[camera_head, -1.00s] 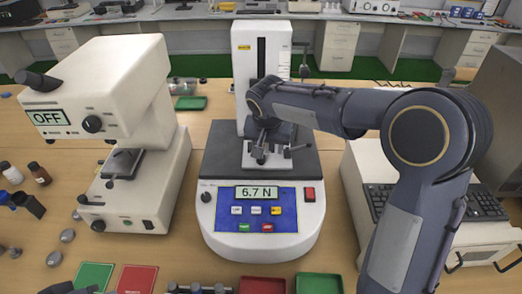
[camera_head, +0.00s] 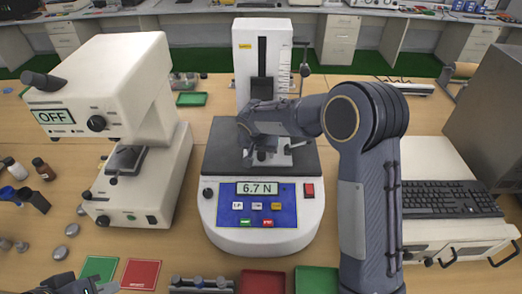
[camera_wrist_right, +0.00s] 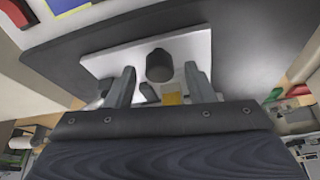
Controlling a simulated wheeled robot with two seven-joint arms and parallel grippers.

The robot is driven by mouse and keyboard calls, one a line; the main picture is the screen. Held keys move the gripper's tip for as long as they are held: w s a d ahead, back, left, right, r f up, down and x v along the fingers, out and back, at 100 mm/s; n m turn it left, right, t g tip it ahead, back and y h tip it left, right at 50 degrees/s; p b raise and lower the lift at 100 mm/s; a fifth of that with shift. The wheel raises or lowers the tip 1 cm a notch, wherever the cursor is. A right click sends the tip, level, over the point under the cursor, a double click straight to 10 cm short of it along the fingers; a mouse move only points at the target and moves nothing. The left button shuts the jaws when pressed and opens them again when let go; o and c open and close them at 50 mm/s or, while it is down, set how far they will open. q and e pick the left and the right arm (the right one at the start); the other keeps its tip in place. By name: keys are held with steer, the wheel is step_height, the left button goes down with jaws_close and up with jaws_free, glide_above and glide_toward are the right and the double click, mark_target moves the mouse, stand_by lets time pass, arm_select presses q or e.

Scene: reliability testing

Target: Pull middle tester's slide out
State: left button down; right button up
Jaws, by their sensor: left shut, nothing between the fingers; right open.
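The middle tester (camera_head: 222,221) is a white unit with a blue panel reading 6.7 N. A dark vertical slot runs up its column (camera_head: 243,62), with a black carriage (camera_head: 262,88) in it. My right gripper (camera_head: 266,157) is low over the tester's dark bed, partly hidden by my wrist. In the right wrist view its open fingers (camera_wrist_right: 161,88) stand either side of a dark round knob (camera_wrist_right: 160,65) on a pale plate (camera_wrist_right: 112,65). I cannot tell whether they touch it. My left gripper (camera_head: 86,286) is shut and empty at the bottom left edge, partly cut off.
A cream tester (camera_head: 108,85) reading OFF stands at left. A white unit with a black keyboard (camera_head: 450,198) is at right. Red and green trays (camera_head: 264,281) line the front edge. Bottles (camera_head: 42,170) lie far left. Bare table shows between the left and middle testers.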

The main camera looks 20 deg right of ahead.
steer(key=shift+c, duration=0.2)
jaws_close()
steer(key=shift+s, duration=0.15)
steer(key=s+b, duration=0.2)
steer(key=s+a+b, duration=0.1)
steer(key=s+b, duration=0.1)
steer(key=s, duration=0.1)
steer(key=s+a+b, duration=0.1)
steer(key=s+b, duration=0.1)
steer(key=shift+s+a+f, duration=0.1)
steer(key=shift+s+a, duration=0.05)
steer(key=shift+s, duration=0.1)
steer(key=shift+s+a+b, duration=0.1)
steer(key=shift+s+b, duration=0.15)
steer(key=shift+b, duration=0.05)
steer(key=shift+s+r, duration=0.1)
steer(key=shift+r, duration=0.1)
steer(key=shift+o, duration=0.2)
jaws_free()
